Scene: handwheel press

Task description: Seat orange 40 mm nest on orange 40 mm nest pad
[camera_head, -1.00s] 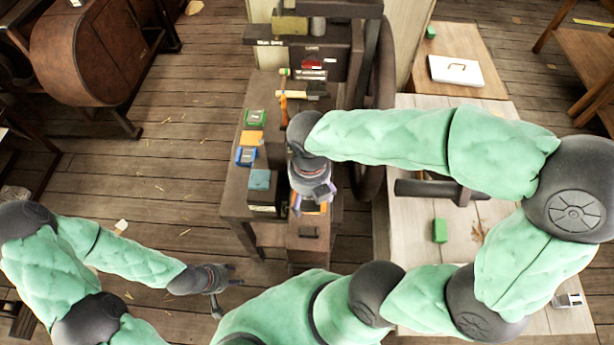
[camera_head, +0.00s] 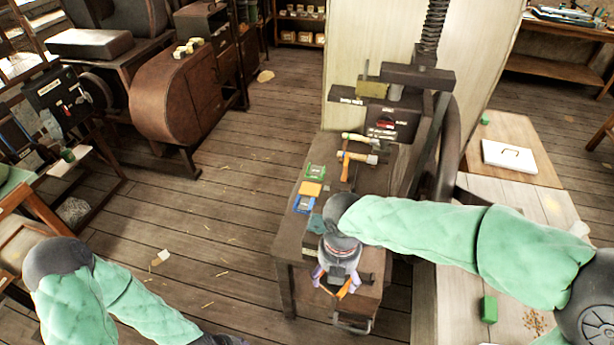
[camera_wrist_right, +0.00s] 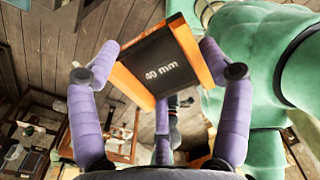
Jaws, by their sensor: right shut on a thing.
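The orange 40 mm nest (camera_wrist_right: 160,62), with orange sides and a dark face lettered "40 mm", is between the fingers of my right gripper (camera_wrist_right: 158,75) in the right wrist view. In the head view my right gripper (camera_head: 338,281) is shut on it above the front of the dark bench, and only a little of the orange nest (camera_head: 343,291) shows below the fingers. A plain orange block (camera_head: 311,189), apparently the orange nest pad, lies on the bench between a green piece and a blue piece, apart from the gripper.
The green piece (camera_head: 315,172) and blue piece (camera_head: 304,205) flank the orange block. Hammers (camera_head: 357,157) lie farther back on the bench (camera_head: 290,240). The press screw (camera_head: 432,35) stands behind, right. A pale table (camera_head: 455,300) with a green block (camera_head: 489,309) is at right.

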